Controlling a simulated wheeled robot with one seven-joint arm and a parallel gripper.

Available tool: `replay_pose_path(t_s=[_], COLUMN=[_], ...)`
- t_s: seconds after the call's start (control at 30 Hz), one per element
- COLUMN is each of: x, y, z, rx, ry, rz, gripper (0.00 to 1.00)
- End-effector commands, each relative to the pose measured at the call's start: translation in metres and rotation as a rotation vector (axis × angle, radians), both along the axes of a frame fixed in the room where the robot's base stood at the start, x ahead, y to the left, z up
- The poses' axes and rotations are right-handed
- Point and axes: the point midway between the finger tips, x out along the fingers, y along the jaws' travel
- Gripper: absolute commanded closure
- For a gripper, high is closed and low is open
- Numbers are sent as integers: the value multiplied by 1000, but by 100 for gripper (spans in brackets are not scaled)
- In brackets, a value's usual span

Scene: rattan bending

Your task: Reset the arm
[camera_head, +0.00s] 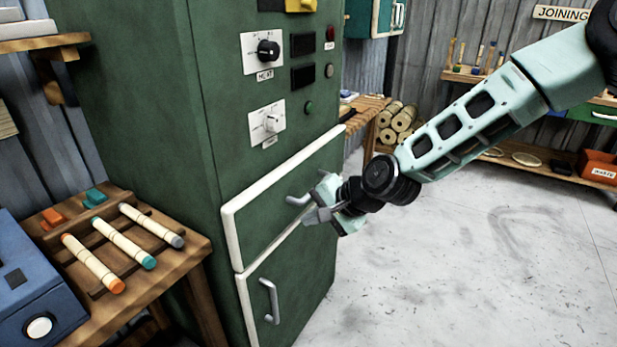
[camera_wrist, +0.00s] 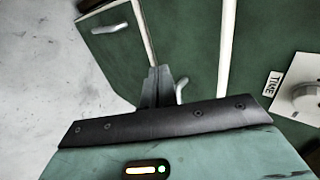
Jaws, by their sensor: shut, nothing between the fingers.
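My gripper (camera_head: 318,204) is in front of the upper door (camera_head: 265,208) of a green cabinet (camera_head: 150,100), close to that door's handle (camera_head: 298,200). Its fingers are shut and empty. In the wrist view my gripper (camera_wrist: 157,85) points at the cabinet front, with the upper door's handle (camera_wrist: 181,90) just right of the fingertips. I cannot tell whether the fingers touch the handle. My arm reaches in from the upper right in the head view.
A wooden table (camera_head: 190,262) at left holds several rattan poles (camera_head: 93,263) with coloured ends. A blue box (camera_head: 35,285) stands beside it. The lower door has its own handle (camera_head: 270,300). Shelves (camera_head: 540,168) line the back wall. The grey floor (camera_head: 470,270) at right is clear.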

Motion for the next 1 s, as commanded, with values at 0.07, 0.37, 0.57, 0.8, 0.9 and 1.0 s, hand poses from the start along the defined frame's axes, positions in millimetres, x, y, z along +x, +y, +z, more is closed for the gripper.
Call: replay_pose_path(t_s=[0.07,0.37,0.57,0.8,0.9,1.0], x=[-7,-122,-206,-282,-299,-307], y=[1,-23,-72,-130,-143,-149], z=[3,27,52,77,82,84], rx=[-22,-389,-631,-786,-809,-818], ry=[-7,-84,-110,-105,-99,-95], rz=[28,463,768,1024,1079,1106], gripper=[100,100,100,100,100,100])
